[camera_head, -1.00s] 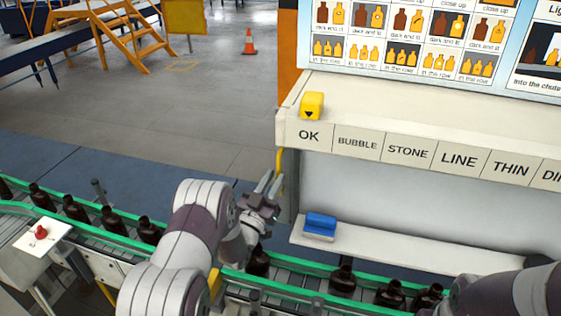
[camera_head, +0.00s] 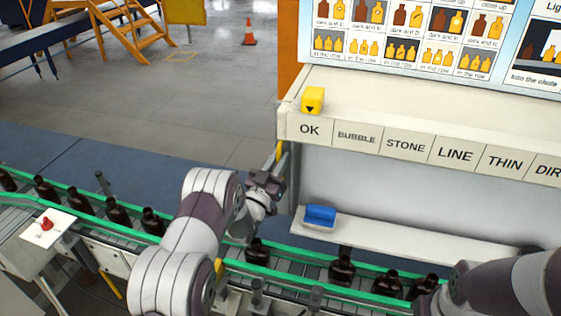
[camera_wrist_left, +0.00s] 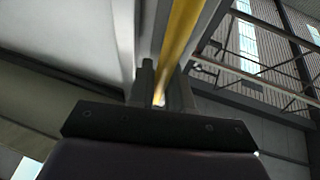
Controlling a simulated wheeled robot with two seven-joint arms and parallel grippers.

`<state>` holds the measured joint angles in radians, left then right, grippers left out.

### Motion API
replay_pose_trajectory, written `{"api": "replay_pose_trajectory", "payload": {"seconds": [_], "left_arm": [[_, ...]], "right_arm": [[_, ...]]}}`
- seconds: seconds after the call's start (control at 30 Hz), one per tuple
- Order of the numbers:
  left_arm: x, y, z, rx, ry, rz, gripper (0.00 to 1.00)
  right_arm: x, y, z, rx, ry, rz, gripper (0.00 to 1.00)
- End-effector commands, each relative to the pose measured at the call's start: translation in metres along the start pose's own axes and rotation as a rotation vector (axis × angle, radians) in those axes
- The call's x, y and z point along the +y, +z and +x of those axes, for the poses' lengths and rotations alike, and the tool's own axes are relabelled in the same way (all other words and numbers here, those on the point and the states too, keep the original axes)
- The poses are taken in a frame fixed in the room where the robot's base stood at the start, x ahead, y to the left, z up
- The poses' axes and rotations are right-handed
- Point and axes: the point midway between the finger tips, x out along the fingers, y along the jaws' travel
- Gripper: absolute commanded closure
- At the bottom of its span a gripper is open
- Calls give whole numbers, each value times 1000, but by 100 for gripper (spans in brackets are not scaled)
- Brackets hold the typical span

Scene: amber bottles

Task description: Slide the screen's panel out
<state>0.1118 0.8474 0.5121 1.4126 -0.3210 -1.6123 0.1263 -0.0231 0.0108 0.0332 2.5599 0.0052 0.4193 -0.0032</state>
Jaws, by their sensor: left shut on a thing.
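The screen is a white booth with a pale panel face (camera_head: 400,194) below a row of labels. A yellow upright handle strip (camera_head: 279,150) runs along its left edge; it also shows in the left wrist view (camera_wrist_left: 182,35). My left gripper (camera_head: 281,162) is at this strip, its fingers shut on it and hiding its lower part. In the left wrist view the two dark fingertips (camera_wrist_left: 162,96) stand on either side of the strip. My right arm enters at the lower right, but its gripper is outside the picture.
A conveyor with green rails (camera_head: 300,258) carries several dark bottles (camera_head: 257,251) below the booth. A blue block (camera_head: 320,215) lies on the white ledge (camera_head: 420,236). A yellow block (camera_head: 312,99) sits above the OK label. Open floor lies left of the booth.

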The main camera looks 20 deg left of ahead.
Motion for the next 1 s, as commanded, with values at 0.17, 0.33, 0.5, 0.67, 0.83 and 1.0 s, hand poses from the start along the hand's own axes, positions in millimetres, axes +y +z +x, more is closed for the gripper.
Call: {"api": "replay_pose_trajectory", "payload": {"seconds": [0.17,0.33,0.5,0.67,0.83,1.0], "left_arm": [[-49,3,-11,10,-13,8,100],[-97,-2,-21,11,-11,8,100],[-129,-8,-25,8,-8,7,100],[-139,-12,-26,4,-7,5,100],[-139,-13,-26,3,-7,4,100],[-138,-13,-26,3,-7,4,75]], "right_arm": [[0,4,35,0,0,0,57],[0,8,64,-1,0,0,57],[0,10,80,-1,0,0,57],[0,10,82,0,0,0,57],[0,10,80,0,0,0,57],[0,10,80,0,0,0,57]]}}
